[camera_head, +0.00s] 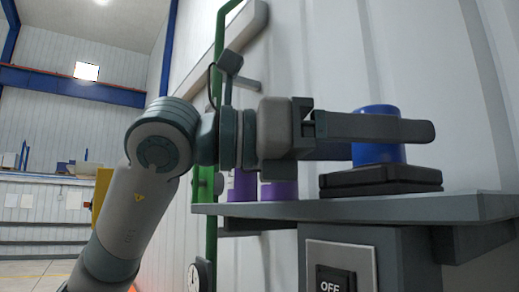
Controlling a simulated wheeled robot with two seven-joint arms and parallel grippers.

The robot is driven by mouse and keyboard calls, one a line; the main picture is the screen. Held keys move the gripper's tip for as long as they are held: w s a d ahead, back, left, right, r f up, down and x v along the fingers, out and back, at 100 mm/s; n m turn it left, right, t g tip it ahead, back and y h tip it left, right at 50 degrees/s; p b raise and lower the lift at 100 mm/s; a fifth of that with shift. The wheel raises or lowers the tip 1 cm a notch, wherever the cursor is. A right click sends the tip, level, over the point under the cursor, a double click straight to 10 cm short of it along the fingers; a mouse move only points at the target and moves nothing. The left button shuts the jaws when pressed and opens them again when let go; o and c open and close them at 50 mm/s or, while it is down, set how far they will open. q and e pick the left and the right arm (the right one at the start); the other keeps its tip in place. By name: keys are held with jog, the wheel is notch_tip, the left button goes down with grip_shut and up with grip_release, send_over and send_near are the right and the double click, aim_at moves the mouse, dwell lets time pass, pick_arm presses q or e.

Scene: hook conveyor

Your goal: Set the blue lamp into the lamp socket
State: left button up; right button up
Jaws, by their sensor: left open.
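The blue lamp (378,153) is a short blue cylinder. It stands upright on a dark, flat base (380,181) on the grey shelf, and this base appears to be the lamp socket. My left gripper (400,129) reaches in from the left with its fingers level at the lamp. The near finger passes in front of the lamp and hides its middle. The lamp's top shows above the finger and its lower part below. The far finger is mostly hidden. The jaws are open around the lamp. My right gripper is not in view.
The grey shelf (340,208) carries two purple cylinders (279,191) left of the lamp, partly behind my gripper. Below the shelf is a panel with an OFF switch (336,279). A green post (212,235) and a gauge (196,277) stand at left. A pale ribbed wall is close behind.

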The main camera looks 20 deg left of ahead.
pick_arm(q)
jog(key=b+v, duration=0.5)
jog(key=v, duration=0.9)
jog(key=shift+a, duration=0.15)
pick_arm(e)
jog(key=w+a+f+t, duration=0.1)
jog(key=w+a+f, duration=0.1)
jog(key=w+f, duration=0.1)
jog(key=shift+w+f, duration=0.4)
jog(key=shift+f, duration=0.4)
pick_arm(q)
jog(key=shift+f, duration=0.1)
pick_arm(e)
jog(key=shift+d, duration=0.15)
